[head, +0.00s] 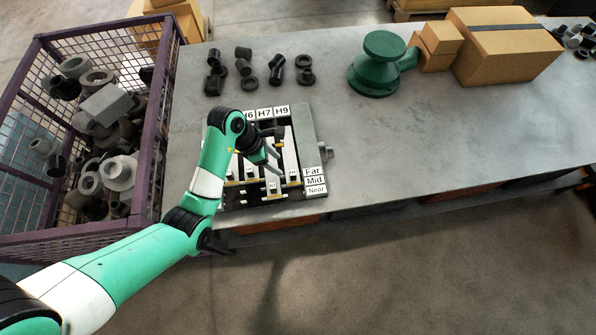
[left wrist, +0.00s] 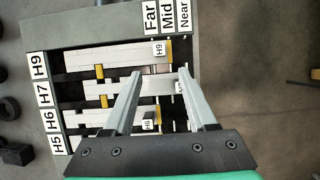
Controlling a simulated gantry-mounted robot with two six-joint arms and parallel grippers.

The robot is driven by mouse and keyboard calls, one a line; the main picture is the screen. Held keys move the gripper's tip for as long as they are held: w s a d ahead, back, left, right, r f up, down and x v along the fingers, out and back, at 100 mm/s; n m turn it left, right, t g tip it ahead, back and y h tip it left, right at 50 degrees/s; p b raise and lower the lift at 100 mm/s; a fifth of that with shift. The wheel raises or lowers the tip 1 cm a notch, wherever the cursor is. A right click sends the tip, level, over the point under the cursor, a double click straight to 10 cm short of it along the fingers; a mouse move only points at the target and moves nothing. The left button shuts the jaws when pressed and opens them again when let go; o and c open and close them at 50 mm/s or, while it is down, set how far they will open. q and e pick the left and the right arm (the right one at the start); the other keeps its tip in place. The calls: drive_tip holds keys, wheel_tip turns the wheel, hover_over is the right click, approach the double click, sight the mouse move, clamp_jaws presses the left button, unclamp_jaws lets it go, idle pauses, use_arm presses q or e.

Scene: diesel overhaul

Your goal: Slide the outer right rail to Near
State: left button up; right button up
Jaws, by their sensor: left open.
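The outer right rail, H9 (head: 290,152), is a pale bar on the dark rail board (head: 311,128). In the left wrist view the H9 rail (left wrist: 105,57) lies along the top row. Its yellow end mark (left wrist: 168,50) is about level with the Mid label (left wrist: 167,14). The Near label (left wrist: 184,14) is beside Mid. My left gripper (head: 274,160) is open above the board, around the H7 rail area. In the wrist view its fingertips (left wrist: 160,73) are apart, just below the H9 rail, with nothing held. Contact cannot be told. My right gripper is not in view.
The H7 tag (head: 272,187) is nearer the front than the H6 tag (head: 250,170). A wire crate (head: 157,125) of metal parts stands left. Black rings (head: 305,76), a green part (head: 376,72) and boxes (head: 508,50) stand behind.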

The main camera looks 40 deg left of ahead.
sight(291, 173)
use_arm(q)
drive_tip(key=b+x, duration=0.1)
drive_tip(key=x, duration=0.2)
drive_tip(key=b+x, duration=0.1)
drive_tip(key=x, duration=0.3)
drive_tip(key=b+x, duration=0.1)
drive_tip(key=x, duration=0.3)
drive_tip(key=shift+w+d, duration=0.25)
drive_tip(key=shift+w, duration=0.05)
clamp_jaws()
idle(0.9)
